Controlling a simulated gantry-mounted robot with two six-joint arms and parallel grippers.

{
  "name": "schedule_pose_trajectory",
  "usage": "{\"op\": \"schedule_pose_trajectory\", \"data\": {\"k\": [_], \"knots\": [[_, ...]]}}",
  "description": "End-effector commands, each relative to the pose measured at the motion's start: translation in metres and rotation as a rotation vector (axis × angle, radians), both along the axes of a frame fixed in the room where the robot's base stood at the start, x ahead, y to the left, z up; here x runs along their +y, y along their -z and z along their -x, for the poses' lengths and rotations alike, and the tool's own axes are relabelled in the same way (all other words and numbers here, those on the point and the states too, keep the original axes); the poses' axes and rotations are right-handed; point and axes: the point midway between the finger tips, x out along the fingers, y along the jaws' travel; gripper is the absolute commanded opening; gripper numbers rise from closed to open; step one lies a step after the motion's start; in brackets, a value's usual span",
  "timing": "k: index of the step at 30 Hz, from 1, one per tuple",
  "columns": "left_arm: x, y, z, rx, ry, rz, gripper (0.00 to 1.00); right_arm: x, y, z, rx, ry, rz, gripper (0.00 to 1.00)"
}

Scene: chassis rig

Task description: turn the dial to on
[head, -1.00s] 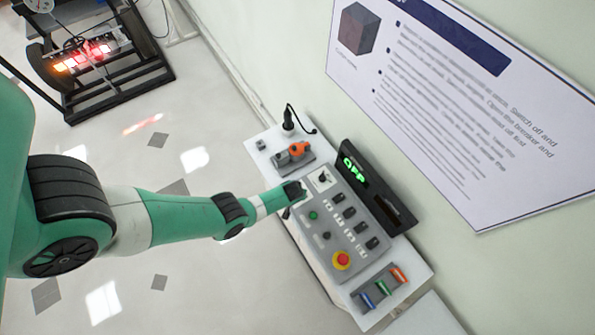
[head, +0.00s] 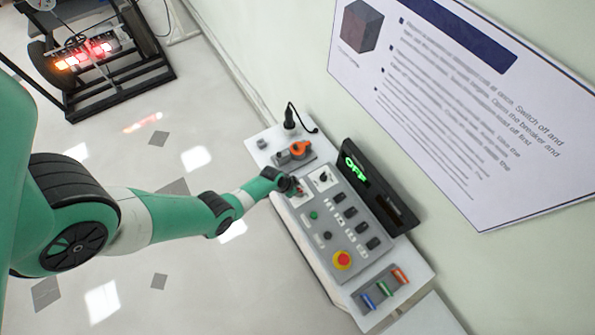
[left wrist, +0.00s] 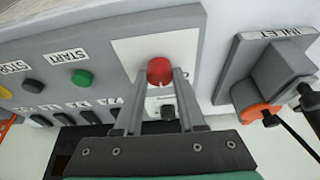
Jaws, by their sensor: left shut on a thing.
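The dial is a small red knob (left wrist: 160,70) on a white plate (left wrist: 188,50) of the sloped grey control panel (left wrist: 103,55). In the left wrist view my left gripper (left wrist: 160,80) has its two fingers closed on either side of the red knob. In the head view the left gripper (head: 298,188) is at the panel's upper left, and only a bit of red shows there. The display (head: 357,168) behind the panel reads OFF in green letters. The dial's markings are not readable.
Near the dial are an orange-handled inlet (head: 300,149), a black switch (head: 323,176) and a green start button (head: 314,216). Several dark switches, a red emergency button (head: 342,260) and a rack of coloured handles (head: 383,287) lie farther along. A wall stands behind.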

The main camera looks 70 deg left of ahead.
Motion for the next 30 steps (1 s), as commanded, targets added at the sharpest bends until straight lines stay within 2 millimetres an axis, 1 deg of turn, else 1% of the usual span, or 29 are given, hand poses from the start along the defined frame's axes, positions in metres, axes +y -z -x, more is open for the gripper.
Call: {"op": "schedule_pose_trajectory", "data": {"k": [1, 7, 18, 24, 30], "knots": [[0.001, 0.004, 0.001, 0.001, 0.039, 0.0, 0.0, 0.0, 0.006, 0.0, 0.0, 0.0, 0.0, 0.0], [0.002, 0.003, 0.0, 0.0, 0.23, -0.001, 0.0, 0.0, 0.016, 0.0, 0.0, 0.0, 0.0, 0.0], [0.004, 0.001, 0.0, 0.002, 0.544, -0.001, 0.0, 0.0, 0.019, 0.0, 0.0, 0.0, 0.0, 0.0], [0.005, 0.002, -0.001, 0.002, 0.655, -0.003, 0.0, 0.0, 0.018, 0.0, 0.0, 0.0, 0.0, 0.0], [0.005, 0.001, -0.001, 0.002, 0.714, -0.004, 0.0, 0.0, 0.018, 0.0, 0.0, 0.0, 0.0, 0.0]]}}
